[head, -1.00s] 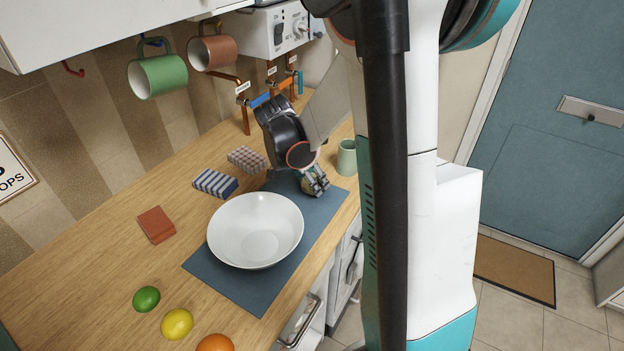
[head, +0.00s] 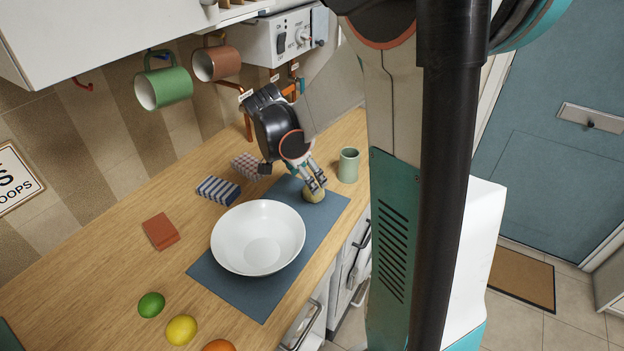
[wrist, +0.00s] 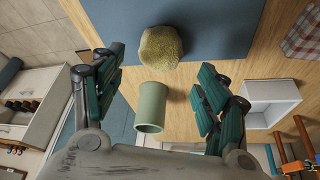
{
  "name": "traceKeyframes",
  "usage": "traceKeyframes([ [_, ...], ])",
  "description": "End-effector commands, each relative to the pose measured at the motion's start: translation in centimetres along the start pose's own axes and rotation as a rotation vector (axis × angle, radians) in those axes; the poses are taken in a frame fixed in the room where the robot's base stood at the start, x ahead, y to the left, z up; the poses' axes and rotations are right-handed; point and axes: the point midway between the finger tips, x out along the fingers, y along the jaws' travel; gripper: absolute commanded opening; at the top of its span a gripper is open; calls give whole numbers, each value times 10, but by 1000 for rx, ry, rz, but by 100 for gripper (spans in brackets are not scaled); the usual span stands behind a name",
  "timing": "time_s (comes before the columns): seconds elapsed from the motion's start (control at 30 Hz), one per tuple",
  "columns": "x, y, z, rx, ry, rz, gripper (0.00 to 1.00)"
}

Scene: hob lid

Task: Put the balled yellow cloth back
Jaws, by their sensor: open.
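The balled yellow cloth (head: 314,195) sits at the far end of the blue-grey mat (head: 237,289), near the counter's front edge. In the wrist view the cloth (wrist: 160,48) lies just beyond and between my spread fingertips, on the mat's edge. My gripper (head: 316,183) is above the cloth in the head view, pointing down at it. In the wrist view my gripper (wrist: 157,72) is open, with nothing held between its fingers. Whether a finger touches the cloth cannot be told.
A green cup (head: 348,166) stands close to the gripper, right of the cloth. A white bowl (head: 258,237) rests on the mat. Fruit is at the front; mugs hang above.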

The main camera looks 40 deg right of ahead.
Motion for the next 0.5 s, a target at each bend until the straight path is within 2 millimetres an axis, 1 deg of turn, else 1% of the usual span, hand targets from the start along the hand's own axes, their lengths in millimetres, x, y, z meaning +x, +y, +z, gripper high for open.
traceKeyframes([
  [0.03, -14, 0, -1, -3, 0, -1, 68],
  [0.2, -43, 0, -1, -1, 0, 0, 68],
  [0.33, -56, 0, 0, -2, 0, 0, 68],
  [0.5, -62, 0, 0, -1, 0, 0, 68],
])
